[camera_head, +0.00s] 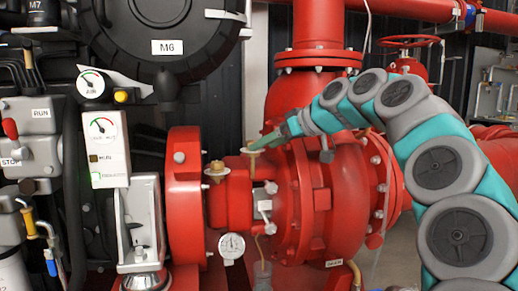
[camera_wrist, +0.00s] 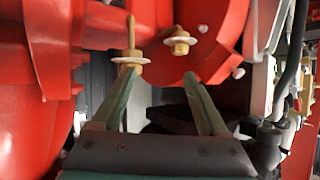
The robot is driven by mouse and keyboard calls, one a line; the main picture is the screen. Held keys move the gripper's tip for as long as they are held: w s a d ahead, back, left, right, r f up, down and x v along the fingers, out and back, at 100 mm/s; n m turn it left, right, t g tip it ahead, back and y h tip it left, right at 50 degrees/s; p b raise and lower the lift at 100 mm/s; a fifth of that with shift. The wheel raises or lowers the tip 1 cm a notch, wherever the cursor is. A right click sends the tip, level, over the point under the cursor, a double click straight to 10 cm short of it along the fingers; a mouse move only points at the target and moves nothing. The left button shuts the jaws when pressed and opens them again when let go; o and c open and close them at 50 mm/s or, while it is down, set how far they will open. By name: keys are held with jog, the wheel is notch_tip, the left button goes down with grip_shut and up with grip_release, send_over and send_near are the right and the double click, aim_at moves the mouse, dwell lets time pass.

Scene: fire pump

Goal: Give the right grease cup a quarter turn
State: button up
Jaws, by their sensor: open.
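The right grease cup (camera_head: 253,152) is a small brass fitting with a pale disc, on top of the red bearing housing (camera_head: 236,196). In the wrist view this cup (camera_wrist: 130,60) appears at the left, with a thin brass stem. The left grease cup (camera_head: 215,171) stands on the same housing; it also shows in the wrist view (camera_wrist: 179,40). My gripper (camera_head: 258,144) is at the right cup and partly covers it. In the wrist view my gripper (camera_wrist: 159,80) is open, and its left finger overlaps the right cup's lower part. Contact cannot be told.
The red pump casing (camera_head: 320,195) is close on the right, with a flanged pipe above. A gauge (camera_head: 231,246) hangs below the housing. A red flange (camera_head: 184,195) and engine panels stand left; a black round cover (camera_head: 150,30) is above.

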jog(key=w+d+r+t, duration=0.1)
jog(key=w+d+r, duration=0.1)
jog(key=w+d, duration=0.15)
jog(key=x, duration=0.8)
jog(key=shift+w+a+t, duration=0.25)
jog(key=shift+a+t, duration=0.05)
jog(key=shift+a, duration=0.05)
jog(key=shift+r, duration=0.15)
jog(key=shift+c, duration=0.4)
grip_shut()
